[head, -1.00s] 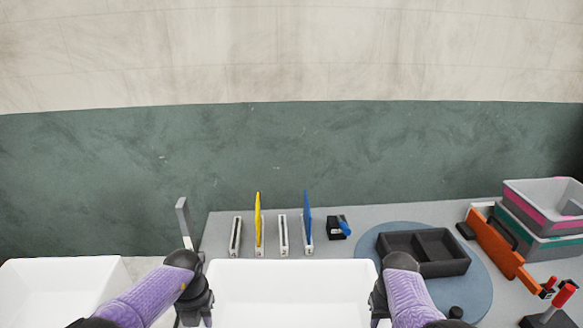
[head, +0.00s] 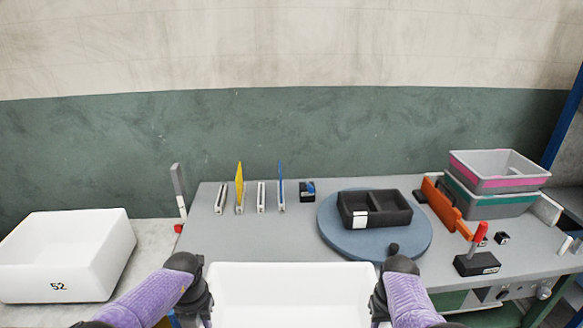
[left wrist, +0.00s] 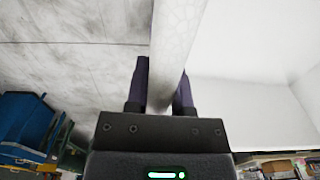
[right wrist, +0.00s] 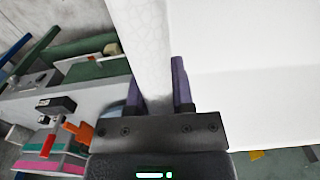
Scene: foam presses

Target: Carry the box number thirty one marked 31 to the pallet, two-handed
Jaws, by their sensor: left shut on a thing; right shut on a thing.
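A white open box (head: 290,290) is held between my two arms at the bottom middle of the head view. Its number is not visible, and its inside looks empty. My left gripper (head: 205,298) is shut on its left wall; the left wrist view shows the fingers (left wrist: 162,88) on either side of the white wall. My right gripper (head: 378,300) is shut on its right wall, and the right wrist view shows its fingers (right wrist: 158,88) around that wall. The pallet is not identifiable in these views.
Another white box (head: 65,255) marked 52 stands at left on a pale surface. The grey table (head: 480,240) ahead holds a blue turntable (head: 330,240) with a dark divided tray (head: 375,220), stacked grey bins (head: 495,170), an orange clamp (head: 443,203) and upright slotted holders (head: 261,197).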

